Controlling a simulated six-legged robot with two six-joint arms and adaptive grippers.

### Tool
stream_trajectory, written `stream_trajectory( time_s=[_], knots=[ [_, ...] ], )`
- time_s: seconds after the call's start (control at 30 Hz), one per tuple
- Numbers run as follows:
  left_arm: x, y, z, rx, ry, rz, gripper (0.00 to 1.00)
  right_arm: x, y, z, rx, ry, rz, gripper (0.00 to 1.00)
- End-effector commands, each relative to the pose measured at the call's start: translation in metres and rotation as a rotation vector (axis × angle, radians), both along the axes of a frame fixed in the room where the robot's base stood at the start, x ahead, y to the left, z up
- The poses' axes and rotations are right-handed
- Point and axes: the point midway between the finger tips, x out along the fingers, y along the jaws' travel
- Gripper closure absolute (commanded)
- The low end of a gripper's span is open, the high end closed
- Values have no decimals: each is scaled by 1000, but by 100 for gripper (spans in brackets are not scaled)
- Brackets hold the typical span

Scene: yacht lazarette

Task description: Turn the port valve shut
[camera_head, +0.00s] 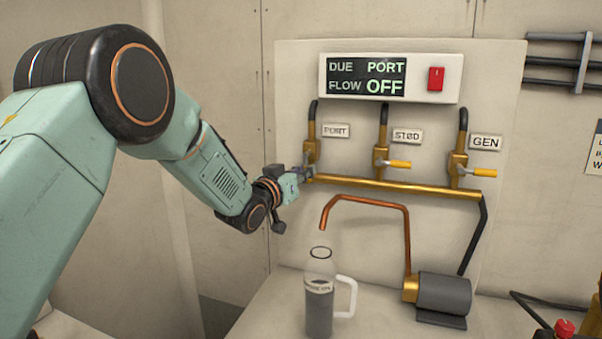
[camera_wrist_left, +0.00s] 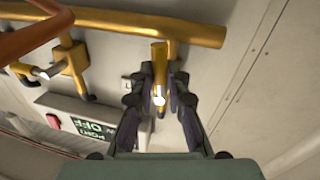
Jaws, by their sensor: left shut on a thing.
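The port valve (camera_head: 311,152) is a brass body on the brass manifold pipe, under the PORT label (camera_head: 336,131). My left gripper (camera_head: 303,175) is at this valve, just above the left end of the manifold. In the left wrist view my left gripper (camera_wrist_left: 158,88) has a finger on each side of the yellow port handle (camera_wrist_left: 159,55) and is shut on it. The handle's angle is hidden in the head view. The display (camera_head: 366,78) reads DUE PORT, FLOW OFF. My right gripper is in neither view.
The STBD valve (camera_head: 381,157) and GEN valve (camera_head: 457,164) have yellow levers pointing right. A copper pipe (camera_head: 365,199) curves below the manifold (camera_head: 400,187) above a clear jug (camera_head: 319,300). A grey pump (camera_head: 443,293) stands right. A red switch (camera_head: 436,79) is beside the display.

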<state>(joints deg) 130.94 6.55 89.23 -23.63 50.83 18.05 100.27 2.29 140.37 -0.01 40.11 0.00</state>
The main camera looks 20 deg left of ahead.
Motion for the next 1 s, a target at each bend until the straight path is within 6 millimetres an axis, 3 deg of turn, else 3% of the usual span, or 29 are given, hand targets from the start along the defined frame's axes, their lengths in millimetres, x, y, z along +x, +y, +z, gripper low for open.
stream_trajectory(
  time_s=[1.0],
  knots=[
    [0, -30, 21, -940, 21, -8, 100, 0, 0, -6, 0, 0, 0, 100]
  ],
)
